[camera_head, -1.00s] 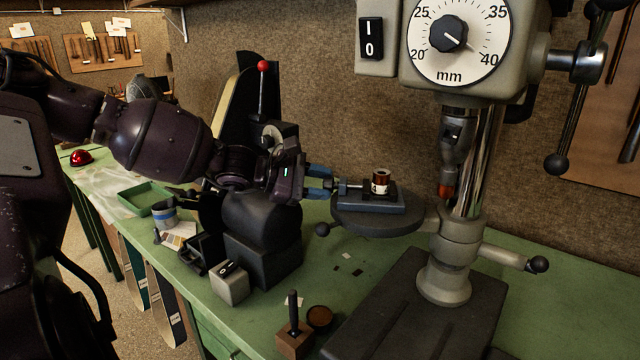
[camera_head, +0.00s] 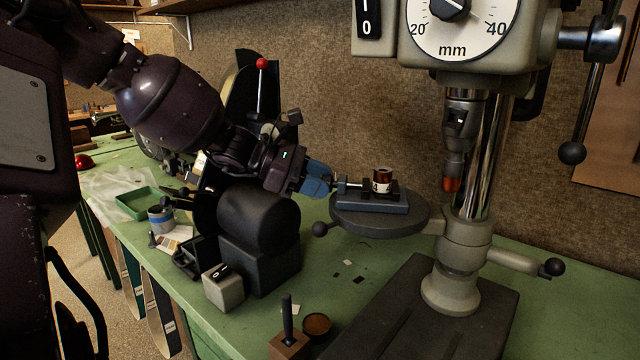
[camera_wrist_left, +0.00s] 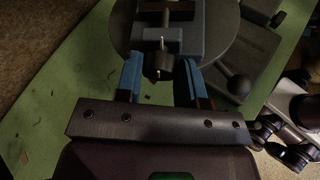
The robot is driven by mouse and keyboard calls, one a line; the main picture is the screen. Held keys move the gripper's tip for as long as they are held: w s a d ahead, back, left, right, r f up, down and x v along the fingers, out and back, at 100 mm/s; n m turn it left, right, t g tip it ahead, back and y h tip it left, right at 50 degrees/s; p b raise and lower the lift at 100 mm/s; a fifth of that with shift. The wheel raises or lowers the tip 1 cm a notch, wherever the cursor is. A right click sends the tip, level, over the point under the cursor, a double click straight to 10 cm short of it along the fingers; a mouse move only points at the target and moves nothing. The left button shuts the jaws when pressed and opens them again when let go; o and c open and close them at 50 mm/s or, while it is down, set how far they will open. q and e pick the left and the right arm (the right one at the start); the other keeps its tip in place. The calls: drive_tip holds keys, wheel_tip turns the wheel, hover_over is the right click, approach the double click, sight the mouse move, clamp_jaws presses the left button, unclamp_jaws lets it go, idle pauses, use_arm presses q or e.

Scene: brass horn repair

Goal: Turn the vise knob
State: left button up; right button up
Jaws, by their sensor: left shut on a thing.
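The small vise (camera_head: 372,203) sits on the round drill-press table (camera_head: 378,222), with a brown and white cylindrical part (camera_head: 382,181) upright at its jaws. The vise's screw sticks out to the left, and its dark knob (camera_wrist_left: 158,66) shows in the left wrist view. My left gripper (camera_head: 327,183) reaches in from the left at the screw's end. Its blue fingers (camera_wrist_left: 160,80) stand on either side of the knob, shut on it. In the head view the fingers mostly hide the knob. My right gripper is not in view.
The drill chuck (camera_head: 458,130) hangs above and right of the vise. A black-balled handle (camera_head: 320,229) juts from the table's left. A black grinder-like machine (camera_head: 258,225) stands below my left wrist.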

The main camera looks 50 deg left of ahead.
use_arm(q)
drive_tip(key=shift+n, duration=0.3)
drive_tip(key=o, duration=0.9)
drive_tip(key=p+v, duration=0.4)
drive_tip(key=v, duration=0.6)
drive_tip(key=shift+s+a+r, duration=0.15)
drive_tip(key=shift+s+a, duration=0.05)
drive_tip(key=shift+a, duration=0.15)
